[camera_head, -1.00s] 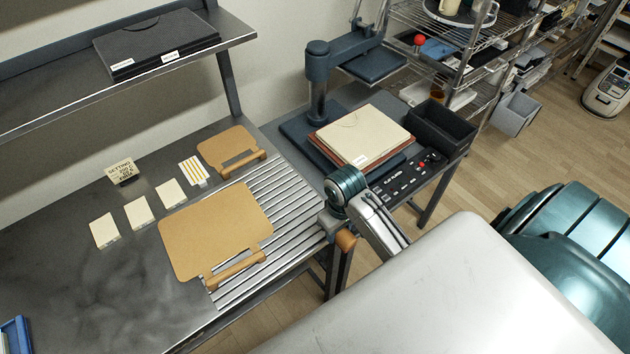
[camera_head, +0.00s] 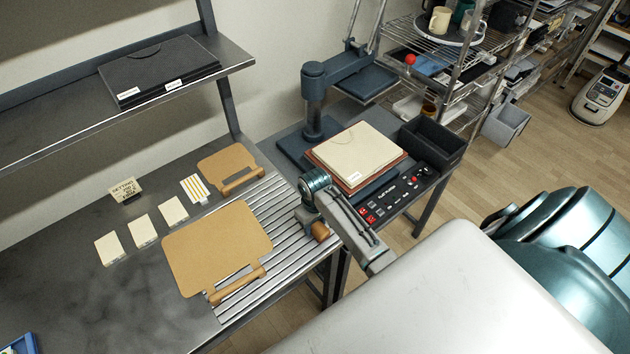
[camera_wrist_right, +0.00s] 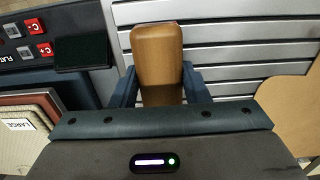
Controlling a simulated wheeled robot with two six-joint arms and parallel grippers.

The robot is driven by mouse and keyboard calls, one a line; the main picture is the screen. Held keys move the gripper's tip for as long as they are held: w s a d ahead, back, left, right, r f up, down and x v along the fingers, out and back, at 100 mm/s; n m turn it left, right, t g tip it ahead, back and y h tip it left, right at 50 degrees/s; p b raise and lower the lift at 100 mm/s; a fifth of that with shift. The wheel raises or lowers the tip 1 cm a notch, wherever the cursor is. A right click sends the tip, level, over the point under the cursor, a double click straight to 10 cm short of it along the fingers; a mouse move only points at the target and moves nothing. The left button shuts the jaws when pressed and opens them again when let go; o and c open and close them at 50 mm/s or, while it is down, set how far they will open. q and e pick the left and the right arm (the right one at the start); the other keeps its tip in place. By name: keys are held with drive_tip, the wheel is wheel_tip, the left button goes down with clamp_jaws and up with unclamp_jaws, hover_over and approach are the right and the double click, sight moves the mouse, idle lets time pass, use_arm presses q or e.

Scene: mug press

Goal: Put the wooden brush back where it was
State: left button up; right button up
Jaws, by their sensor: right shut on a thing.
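The wooden brush (camera_head: 320,231) is in my right gripper (camera_head: 309,215), over the right end of the slatted metal rack (camera_head: 281,206). In the right wrist view, the brush's rounded brown wooden end (camera_wrist_right: 158,52) stands between the two blue fingers of the gripper (camera_wrist_right: 160,88), which are shut on it. Pale metal slats (camera_wrist_right: 235,44) lie behind it. The brush's bristles are hidden, and I cannot tell whether it touches the rack. My left gripper is not in view.
Two tan boards with wooden handles, one large (camera_head: 215,245) and one small (camera_head: 226,164), lie left of the gripper. A press (camera_head: 316,95) with a control panel (camera_head: 392,196) and a dark bin (camera_head: 432,142) stands to the right.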

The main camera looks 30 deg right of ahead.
drive_tip(key=shift+f, duration=0.15)
drive_tip(key=o, duration=0.9)
drive_tip(key=shift+o, duration=0.2)
wheel_tip(320, 180, up, 12)
drive_tip(key=b, duration=0.3)
